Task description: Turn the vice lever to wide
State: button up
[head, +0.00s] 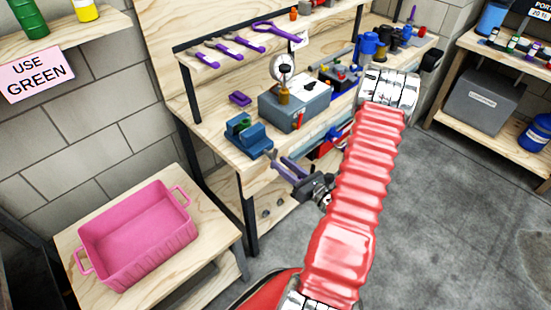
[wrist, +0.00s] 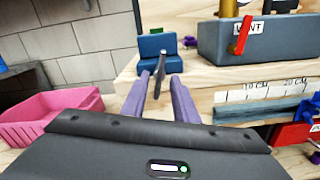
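The blue vice (head: 246,133) stands at the front left corner of the workbench. It also shows ahead in the wrist view (wrist: 157,45). Its lever (wrist: 161,66) is a thin dark bar, seen nearly upright in the wrist view. My gripper (head: 280,165) is just in front of the bench edge, pointing at the vice. Its purple fingers (wrist: 160,84) are apart, and the lever appears in the gap near the fingertips. I cannot tell whether either finger touches it. No wide marking is readable.
A grey box (head: 300,101) with a red lever (wrist: 243,34) and a label ending "NT" stands right of the vice. A ruler strip (wrist: 268,90) runs along the bench front. A pink bin (head: 140,237) sits on a low table at left. Floor at right is clear.

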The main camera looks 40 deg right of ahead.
jog(key=shift+w+a, duration=0.1)
jog(key=shift+w, duration=2)
jog(key=shift+c, duration=0.3)
